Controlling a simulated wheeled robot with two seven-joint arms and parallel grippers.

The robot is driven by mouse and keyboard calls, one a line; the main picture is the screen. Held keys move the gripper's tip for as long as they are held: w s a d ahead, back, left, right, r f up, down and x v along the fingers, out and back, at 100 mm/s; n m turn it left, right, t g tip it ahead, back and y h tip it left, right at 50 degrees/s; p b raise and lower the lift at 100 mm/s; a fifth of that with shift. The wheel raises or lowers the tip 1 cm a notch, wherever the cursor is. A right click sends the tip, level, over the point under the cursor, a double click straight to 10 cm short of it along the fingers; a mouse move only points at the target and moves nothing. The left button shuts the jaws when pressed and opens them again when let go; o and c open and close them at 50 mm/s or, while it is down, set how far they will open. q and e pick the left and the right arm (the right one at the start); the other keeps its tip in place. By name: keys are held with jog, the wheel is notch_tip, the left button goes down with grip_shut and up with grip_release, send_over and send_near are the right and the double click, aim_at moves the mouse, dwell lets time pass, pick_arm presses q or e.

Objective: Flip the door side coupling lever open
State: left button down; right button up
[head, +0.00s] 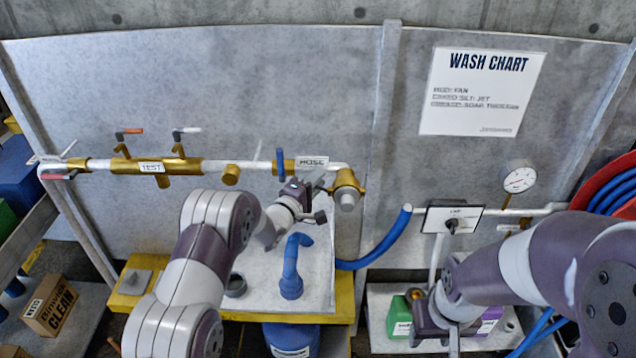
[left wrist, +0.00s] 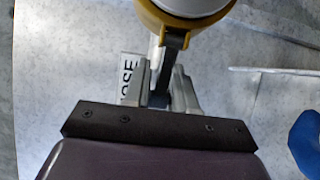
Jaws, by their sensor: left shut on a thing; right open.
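The brass coupling (head: 347,186) with a pale round end sits at the right end of the wall pipe, and it also shows at the top of the left wrist view (left wrist: 188,25). A thin dark lever (left wrist: 160,86) hangs from it. My left gripper (left wrist: 163,85) is shut on this lever; its fingers hide part of it. In the head view my left gripper (head: 310,200) is just left of the coupling, and the lever is hard to make out there. My right gripper (head: 428,312) is open, low at the right near a green container (head: 402,318).
A HOSE label (head: 312,162) and a blue valve handle (head: 281,163) are close to my left gripper. A blue hose (head: 385,240) curves right of the coupling. A gauge (head: 519,180) and switch box (head: 452,217) are at right. A blue hooked pipe (head: 291,268) stands below.

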pick_arm(q)
jog(key=shift+s+a+f+n+t+y+b, duration=0.1)
jog(key=shift+s+a+n+t+y+b, duration=0.25)
jog(key=shift+n+y+b, duration=1.05)
jog(key=shift+s+a+r+n+t+y+b, duration=0.15)
jog(key=shift+s+n+t+y+b, duration=0.55)
jog(key=shift+y, duration=1.1)
jog(key=shift+s+a+f+n+t+y+b, duration=0.15)
jog(key=shift+a+n+t+y+b, duration=0.1)
jog(key=shift+n+y+b, duration=1.1)
jog(key=shift+m+y, duration=0.25)
jog(key=c, duration=1)
grip_release()
jog(key=s+b, duration=0.5)
jog(key=s, duration=0.7)
jog(key=shift+s, duration=0.4)
